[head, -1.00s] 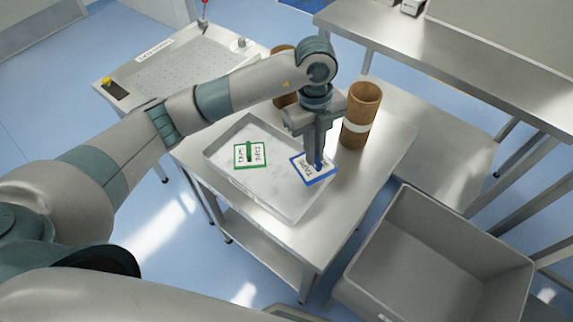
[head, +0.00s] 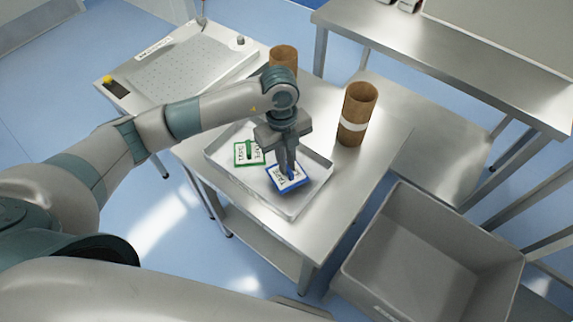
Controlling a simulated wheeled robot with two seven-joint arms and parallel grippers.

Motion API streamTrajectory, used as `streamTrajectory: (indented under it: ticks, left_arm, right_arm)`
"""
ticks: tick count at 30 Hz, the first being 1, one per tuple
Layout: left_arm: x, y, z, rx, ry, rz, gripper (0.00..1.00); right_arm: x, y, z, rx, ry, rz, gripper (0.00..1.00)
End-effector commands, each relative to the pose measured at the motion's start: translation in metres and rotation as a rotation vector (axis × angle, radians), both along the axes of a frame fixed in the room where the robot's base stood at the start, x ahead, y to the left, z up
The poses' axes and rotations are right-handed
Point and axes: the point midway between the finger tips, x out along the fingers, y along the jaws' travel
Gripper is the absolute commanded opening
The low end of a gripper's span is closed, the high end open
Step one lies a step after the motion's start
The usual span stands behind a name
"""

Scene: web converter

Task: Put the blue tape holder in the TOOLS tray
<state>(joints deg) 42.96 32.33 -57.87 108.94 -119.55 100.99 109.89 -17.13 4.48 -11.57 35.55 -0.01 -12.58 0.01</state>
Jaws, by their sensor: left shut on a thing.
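The blue tape holder (head: 281,181) is a flat square with a blue border and a white face lettered "TAPE". My left gripper (head: 288,173) points down and is shut on it, partly covering its face. The holder is over the inside of a shallow pale tray (head: 319,185) on the steel table; I cannot tell whether it touches the tray floor. No TOOLS label is readable on this tray. A green-bordered tape holder (head: 240,156) lies in the tray just left of the blue one. My right gripper is not in view.
A brown cardboard roll (head: 359,101) with a white band stands behind the tray at right, another (head: 283,57) behind my arm. A perforated panel (head: 182,75) lies at back left. A large grey bin (head: 425,265) stands at lower right. The table (head: 365,172) is clear right of the tray.

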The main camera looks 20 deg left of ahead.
Motion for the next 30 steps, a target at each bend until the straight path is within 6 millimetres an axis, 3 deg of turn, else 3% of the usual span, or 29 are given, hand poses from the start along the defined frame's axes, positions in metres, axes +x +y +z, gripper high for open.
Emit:
streamTrajectory:
  ticks: [6, 18, 21, 30]
  left_arm:
    - [-0.001, 0.0, -0.021, 0.001, 0.001, 0.0, 0.0]
    - [0.0, 0.0, -0.026, 0.001, 0.001, -0.001, 0.0]
    - [0.0, 0.0, -0.025, 0.001, 0.001, -0.001, 0.29]
    - [0.0, 0.0, -0.025, 0.001, 0.001, -0.001, 0.29]
  right_arm:
    - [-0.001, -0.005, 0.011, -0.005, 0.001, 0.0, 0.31]
    - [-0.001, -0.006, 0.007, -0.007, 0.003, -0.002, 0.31]
    - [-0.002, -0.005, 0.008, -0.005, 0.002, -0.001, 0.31]
    - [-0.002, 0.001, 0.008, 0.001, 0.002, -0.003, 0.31]
